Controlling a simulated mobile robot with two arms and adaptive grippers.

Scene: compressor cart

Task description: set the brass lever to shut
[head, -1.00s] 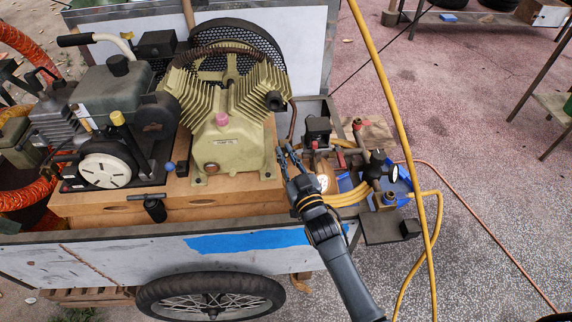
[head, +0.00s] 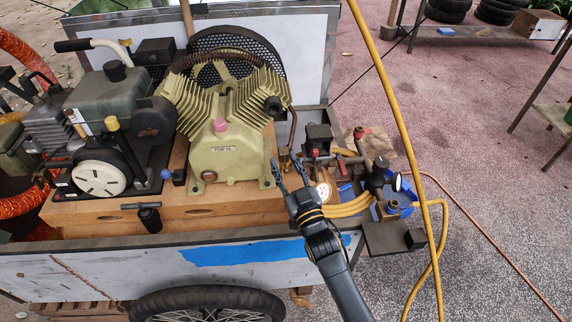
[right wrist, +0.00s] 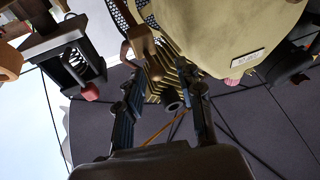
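A small brass-coloured piece (head: 284,157), which looks like the brass lever, stands just right of the pump's base in the head view. A brass piece also shows in the right wrist view (right wrist: 143,45), beyond the left-hand fingertip. I cannot clearly make out which way the lever points. My right gripper (head: 282,176) is just in front of it, with its fingers spread. In the right wrist view my right gripper (right wrist: 158,100) is open with nothing between its fingers. I cannot tell whether a finger touches the brass piece. My left gripper is not in view.
The olive finned pump (head: 221,155) stands close to the left of the gripper. A round gauge (head: 323,190), yellow hose coils (head: 350,207) and a black switch box (head: 318,138) crowd its right. A yellow hose (head: 395,95) hangs across the right. The cart's front wall (head: 120,270) lies below.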

